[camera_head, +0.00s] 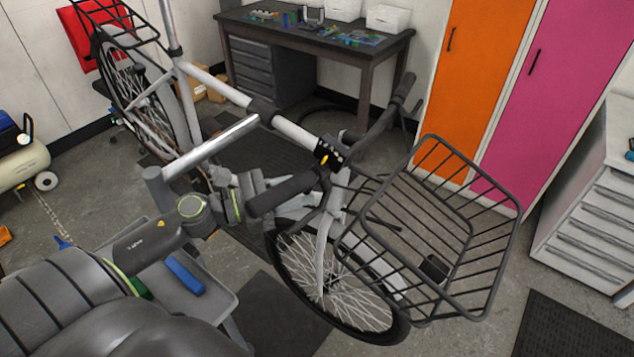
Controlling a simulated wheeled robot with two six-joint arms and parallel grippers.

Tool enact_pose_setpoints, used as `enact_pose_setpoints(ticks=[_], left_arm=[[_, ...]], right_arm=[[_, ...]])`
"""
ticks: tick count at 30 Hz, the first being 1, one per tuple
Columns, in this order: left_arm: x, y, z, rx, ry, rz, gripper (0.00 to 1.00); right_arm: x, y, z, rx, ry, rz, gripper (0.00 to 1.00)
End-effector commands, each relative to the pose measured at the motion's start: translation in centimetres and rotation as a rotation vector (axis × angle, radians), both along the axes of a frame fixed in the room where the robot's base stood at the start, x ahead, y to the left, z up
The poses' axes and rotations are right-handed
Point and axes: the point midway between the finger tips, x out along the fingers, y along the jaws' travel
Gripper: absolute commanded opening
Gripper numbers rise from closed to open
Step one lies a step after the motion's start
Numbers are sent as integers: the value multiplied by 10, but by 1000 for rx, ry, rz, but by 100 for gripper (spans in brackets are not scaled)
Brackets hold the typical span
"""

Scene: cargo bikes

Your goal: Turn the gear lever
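A grey cargo bike (213,84) stands with its handlebar towards me. Its near black handlebar grip (283,194) points to the lower left. A small part with a yellow mark (325,159) sits on the bar near the stem, inboard of that grip. It may be the gear lever, but it is too small to be sure. My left gripper (262,184) is at the outer end of the near grip, reaching in from the left. Its fingers are partly hidden and hard to tell from the bike parts behind, so their opening is unclear. My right gripper is out of view.
A black wire basket (432,229) sits over the front wheel (335,282), right of the handlebar. The far grip (389,103) points up and right. A workbench (316,38) stands behind. A small grey table (183,306) with a blue item is below my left arm.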

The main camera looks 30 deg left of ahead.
Motion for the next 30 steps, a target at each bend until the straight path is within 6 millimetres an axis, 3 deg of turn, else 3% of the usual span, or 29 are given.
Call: enact_pose_setpoints(ticks=[12,27,30], left_arm=[[26,-20,3,-3,3,3,34],[33,-26,-1,1,6,1,34],[33,-26,-1,1,6,1,24]], right_arm=[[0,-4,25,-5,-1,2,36],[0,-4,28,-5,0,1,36],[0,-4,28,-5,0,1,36]])
